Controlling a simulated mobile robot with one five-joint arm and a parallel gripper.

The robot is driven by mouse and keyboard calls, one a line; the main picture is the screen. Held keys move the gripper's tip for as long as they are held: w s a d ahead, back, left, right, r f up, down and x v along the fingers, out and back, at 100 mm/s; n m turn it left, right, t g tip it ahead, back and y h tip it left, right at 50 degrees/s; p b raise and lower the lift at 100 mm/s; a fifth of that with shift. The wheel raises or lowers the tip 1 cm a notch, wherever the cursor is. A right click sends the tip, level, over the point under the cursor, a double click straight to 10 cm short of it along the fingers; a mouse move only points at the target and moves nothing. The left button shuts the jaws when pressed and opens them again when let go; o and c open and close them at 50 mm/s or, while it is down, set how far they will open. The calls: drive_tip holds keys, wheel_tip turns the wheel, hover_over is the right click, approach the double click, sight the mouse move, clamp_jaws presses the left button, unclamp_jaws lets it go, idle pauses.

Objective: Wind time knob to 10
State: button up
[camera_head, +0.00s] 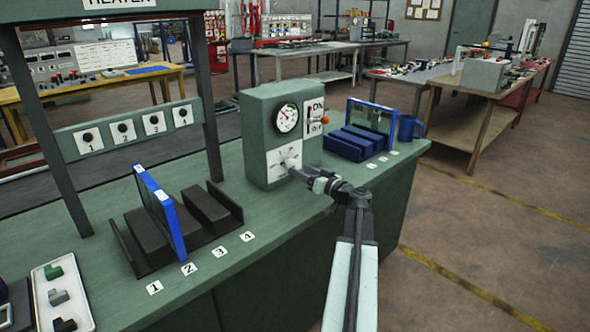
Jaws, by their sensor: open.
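A green control box (257,140) stands on the green workbench. Its front has a round gauge (286,118) on top and a white dial plate (274,167) below, where the time knob appears to sit. My gripper (296,172) is open, right in front of the dial plate, and reaches it from the lower right. The knob is mostly hidden or too small to make out, so its setting cannot be read. I cannot tell whether the jaws are around the knob or just short of it.
An ON/OFF switch with a red-tipped lever (324,119) is right of the gauge. A dark slotted rack (205,213) with a blue-framed panel (160,211) stands left. A blue rack (352,144), glass panel (371,117) and blue mug (408,128) stand right. A parts tray (45,285) is front left.

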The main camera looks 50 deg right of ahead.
sight(295, 166)
drive_tip(key=w, duration=0.4)
drive_tip(key=shift+w+d, duration=0.15)
drive_tip(key=shift+d, duration=0.2)
drive_tip(key=shift+c, duration=0.3)
